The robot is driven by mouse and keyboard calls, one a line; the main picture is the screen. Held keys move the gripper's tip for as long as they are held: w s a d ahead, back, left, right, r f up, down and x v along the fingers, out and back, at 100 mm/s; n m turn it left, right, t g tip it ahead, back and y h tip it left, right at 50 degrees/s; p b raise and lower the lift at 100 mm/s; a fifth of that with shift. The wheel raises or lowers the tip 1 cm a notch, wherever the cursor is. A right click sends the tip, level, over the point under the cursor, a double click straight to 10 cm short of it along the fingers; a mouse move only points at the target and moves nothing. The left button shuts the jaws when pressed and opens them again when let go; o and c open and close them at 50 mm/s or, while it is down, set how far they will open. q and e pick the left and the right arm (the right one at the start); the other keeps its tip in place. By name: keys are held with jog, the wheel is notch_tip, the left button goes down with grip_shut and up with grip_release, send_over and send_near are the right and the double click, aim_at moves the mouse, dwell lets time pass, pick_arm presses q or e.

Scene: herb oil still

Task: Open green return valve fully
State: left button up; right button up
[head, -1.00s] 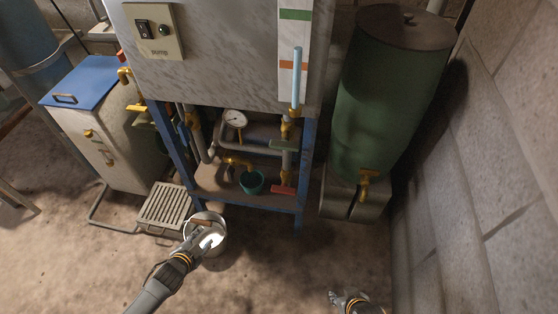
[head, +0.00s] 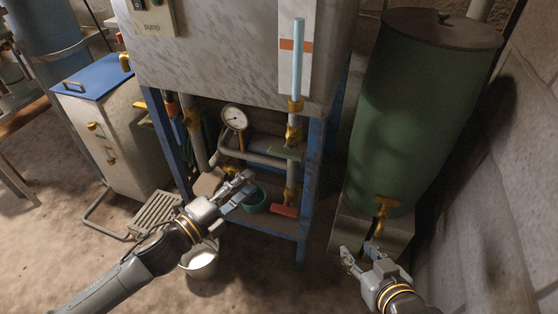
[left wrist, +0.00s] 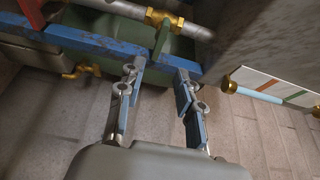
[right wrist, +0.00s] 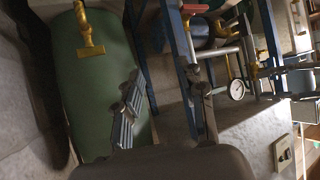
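The green return valve handle (head: 287,152) is a flat green lever on a brass valve, on the upright pipe inside the blue frame. In the left wrist view the green lever (left wrist: 162,38) hangs from its brass body (left wrist: 165,19), beyond my fingers. My left gripper (head: 246,184) is open and empty, in front of the frame, left of and below the green lever and apart from it. It also shows open in the left wrist view (left wrist: 158,85). My right gripper (head: 360,252) is open and empty in front of the green tank's tap; its fingers are apart in the right wrist view (right wrist: 168,105).
A red lever (head: 285,211) sits below the green one. A bucket (head: 200,262) is on the floor.

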aim_at(282, 156)
pick_arm(q)
jog(key=b+x, duration=0.1)
jog(key=x, duration=0.9)
jog(key=shift+w+d+b, duration=0.25)
jog(key=shift+d+b, duration=0.05)
jog(key=shift+d, duration=0.05)
jog(key=shift+w+d, duration=0.4)
jog(key=shift+w, duration=0.05)
pick_arm(e)
jog(key=w+a+r+t+y, duration=0.1)
jog(key=w+a+r+t, duration=0.1)
jog(key=r+t, duration=0.3)
jog(key=shift+w+r+y, duration=0.3)
jog(key=shift+w+r, duration=0.6)
jog(key=shift+r, duration=0.3)
pick_arm(q)
grip_shut()
